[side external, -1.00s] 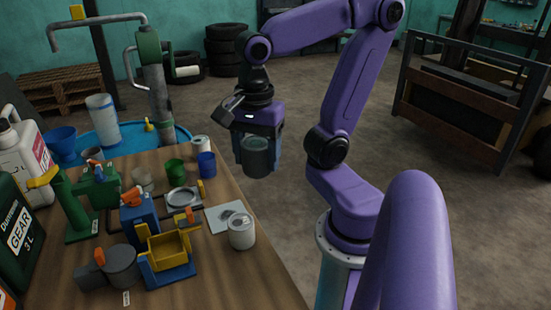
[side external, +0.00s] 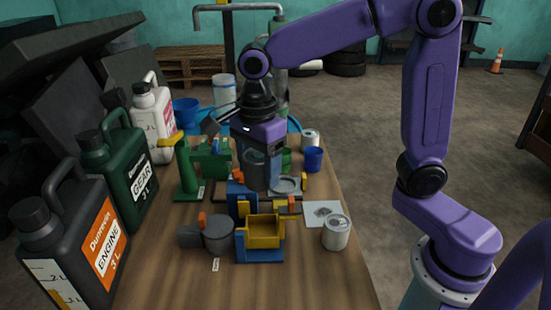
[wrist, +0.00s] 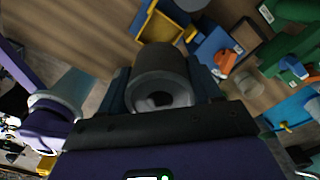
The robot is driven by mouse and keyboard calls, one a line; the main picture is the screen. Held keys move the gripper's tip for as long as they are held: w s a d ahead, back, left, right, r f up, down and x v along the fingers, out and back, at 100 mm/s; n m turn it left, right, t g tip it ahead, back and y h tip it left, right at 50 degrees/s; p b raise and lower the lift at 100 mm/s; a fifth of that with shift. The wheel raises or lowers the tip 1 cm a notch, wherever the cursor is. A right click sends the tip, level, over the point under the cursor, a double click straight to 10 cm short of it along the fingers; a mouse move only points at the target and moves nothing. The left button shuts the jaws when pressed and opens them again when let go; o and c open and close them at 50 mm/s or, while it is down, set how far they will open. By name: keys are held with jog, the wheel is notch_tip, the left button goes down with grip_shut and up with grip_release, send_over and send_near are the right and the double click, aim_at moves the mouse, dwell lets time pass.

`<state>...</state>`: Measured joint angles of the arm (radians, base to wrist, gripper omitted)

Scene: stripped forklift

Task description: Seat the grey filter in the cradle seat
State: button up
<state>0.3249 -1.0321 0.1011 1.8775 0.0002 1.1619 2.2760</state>
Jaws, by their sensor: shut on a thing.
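My gripper (side external: 262,178) is shut on the grey filter (side external: 261,168), a dark cylinder held upright between the two jaws. In the wrist view the filter (wrist: 160,82) sits between my gripper's fingers (wrist: 162,88), with its round, hollow end toward the camera. In the side view it hangs over the table, behind a yellow open tray in a blue cradle (side external: 260,252). The yellow tray (side external: 265,230) looks empty; I take this as the cradle seat but cannot be sure. The tray also shows at the top of the wrist view (wrist: 158,28).
A blue clamp (side external: 238,203) and a grey round fixture (side external: 218,235) stand near the cradle. A metal can (side external: 336,232) is at the right edge, a blue cup (side external: 313,159) farther back. A green stand (side external: 188,170) and large jugs (side external: 118,180) line the left. The front table is clear.

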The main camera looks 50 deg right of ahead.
jog(key=shift+d+f, duration=0.1)
jog(key=shift+f, duration=5.6)
jog(key=shift+d+f, duration=0.1)
jog(key=shift+d, duration=0.05)
jog(key=o, duration=1.3)
jog(key=shift+s+d, duration=0.1)
jog(key=shift+c, duration=0.7)
